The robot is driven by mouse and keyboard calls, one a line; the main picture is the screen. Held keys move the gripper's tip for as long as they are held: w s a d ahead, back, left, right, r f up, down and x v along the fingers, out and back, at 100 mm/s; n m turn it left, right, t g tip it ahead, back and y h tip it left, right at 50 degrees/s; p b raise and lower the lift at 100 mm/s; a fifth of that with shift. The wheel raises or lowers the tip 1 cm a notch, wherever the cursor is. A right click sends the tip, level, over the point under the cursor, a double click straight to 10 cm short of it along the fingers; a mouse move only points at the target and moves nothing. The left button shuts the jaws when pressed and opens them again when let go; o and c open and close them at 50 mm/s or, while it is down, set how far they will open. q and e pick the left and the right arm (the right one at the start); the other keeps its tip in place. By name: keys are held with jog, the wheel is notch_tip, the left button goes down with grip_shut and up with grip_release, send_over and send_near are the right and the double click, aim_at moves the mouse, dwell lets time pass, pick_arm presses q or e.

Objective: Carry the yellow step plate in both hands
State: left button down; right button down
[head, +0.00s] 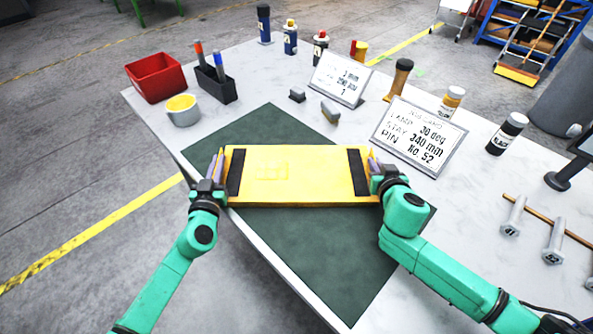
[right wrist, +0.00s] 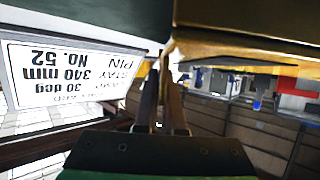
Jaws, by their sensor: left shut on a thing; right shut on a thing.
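The yellow step plate (head: 290,175) is a flat slab with a black strip near each short end. In the head view it is over the dark green mat (head: 265,125); I cannot tell how far above the mat it is. My left gripper (head: 216,172) is shut on its left end. My right gripper (head: 374,172) is shut on its right end. The plate looks about level. In the right wrist view the plate's edge (right wrist: 240,45) fills the top, and the right gripper's fingers (right wrist: 165,90) reach up to it.
Two sign cards (head: 340,78) (head: 418,135) stand behind and right of the plate. A red bin (head: 157,76), grey cup (head: 183,110) and pen holder (head: 216,85) are at the back left. Bottles (head: 507,133) and large bolts (head: 514,215) are at the right. The mat's front is clear.

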dwell(0.4)
